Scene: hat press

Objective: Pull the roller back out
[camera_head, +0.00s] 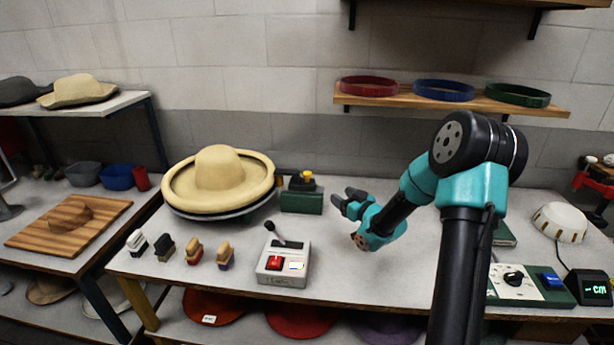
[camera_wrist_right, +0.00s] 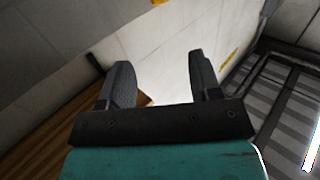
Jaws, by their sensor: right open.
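A straw-coloured hat (camera_head: 219,172) with a wide upturned brim lies on a round grey base on the table. Just right of its brim stands a dark green block (camera_head: 302,202) with a black part and a yellow knob (camera_head: 308,175) on top. This appears to be the roller unit; I cannot tell whether its roller touches the brim. My right gripper (camera_head: 347,199) is to the right of the block, apart from it, pointing left. In the right wrist view my right gripper (camera_wrist_right: 162,75) is open with nothing between its fingers. My left gripper is not in view.
A grey control box (camera_head: 284,263) with a lever and red switch stands in front of the block. Several small brushes (camera_head: 194,251) stand to its left. A shelf (camera_head: 450,100) with coloured bands hangs behind my right arm. A dial panel (camera_head: 515,283) is at right.

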